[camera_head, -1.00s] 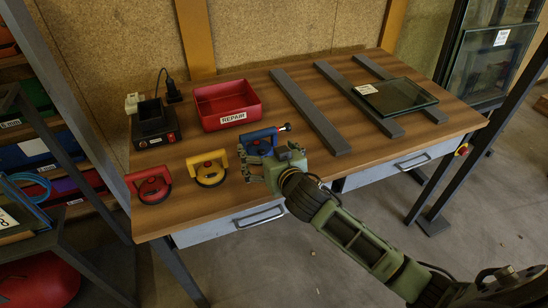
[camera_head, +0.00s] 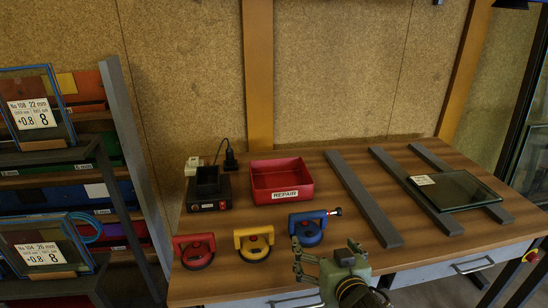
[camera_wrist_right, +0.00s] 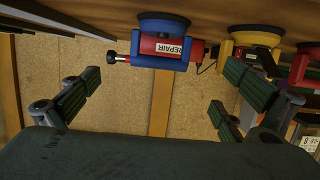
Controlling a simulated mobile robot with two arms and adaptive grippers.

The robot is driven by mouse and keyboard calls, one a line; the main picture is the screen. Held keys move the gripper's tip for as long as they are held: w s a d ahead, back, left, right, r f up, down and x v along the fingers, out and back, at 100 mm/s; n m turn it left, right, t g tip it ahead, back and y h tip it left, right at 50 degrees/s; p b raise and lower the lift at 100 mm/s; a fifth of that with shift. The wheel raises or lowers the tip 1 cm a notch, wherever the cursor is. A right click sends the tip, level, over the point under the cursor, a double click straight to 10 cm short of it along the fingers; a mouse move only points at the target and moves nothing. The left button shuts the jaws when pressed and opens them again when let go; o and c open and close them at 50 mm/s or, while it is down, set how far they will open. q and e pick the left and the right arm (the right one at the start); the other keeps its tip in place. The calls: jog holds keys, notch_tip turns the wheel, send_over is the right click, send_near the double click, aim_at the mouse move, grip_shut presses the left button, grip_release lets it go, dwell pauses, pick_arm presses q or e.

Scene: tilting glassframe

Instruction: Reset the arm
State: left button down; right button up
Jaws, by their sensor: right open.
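My right gripper (camera_head: 325,254) is open and empty at the table's front edge, just in front of the blue suction lifter (camera_head: 308,236). In the right wrist view its two fingers (camera_wrist_right: 165,95) are spread wide, with only the wall between them. The blue lifter stands on the table beyond the fingertips, apart from them; it also shows in the wrist view (camera_wrist_right: 161,62). A yellow suction lifter (camera_head: 254,244) and a red one (camera_head: 194,250) stand in a row to its left. My left gripper is in neither view.
A red REPAIR bin (camera_head: 282,180) and a black charger box (camera_head: 208,188) stand behind the lifters. Grey bars (camera_head: 362,196) lie at the right, with a glass pane (camera_head: 458,192) across two of them. A shelf rack (camera_head: 135,160) stands at the left.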

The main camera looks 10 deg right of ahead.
jog(key=s+d+f+n+g, duration=0.1)
jog(key=s+f+g, duration=0.55)
jog(key=s, duration=0.75)
jog(key=s+f+g, duration=0.4)
jog(key=s+f, duration=0.5)
jog(key=s, duration=0.5)
notch_tip(320, 180, down, 24)
jog(key=s+g+p, duration=0.1)
jog(key=s+g, duration=0.1)
jog(key=s, duration=0.1)
jog(key=s+d+f+n+p, duration=0.1)
jog(key=s+d+f, duration=0.2)
jog(key=s+f, duration=1.2)
jog(key=shift+s+f+g+h, duration=0.25)
jog(key=shift+s+g+h, duration=0.05)
jog(key=shift+s+g, duration=0.1)
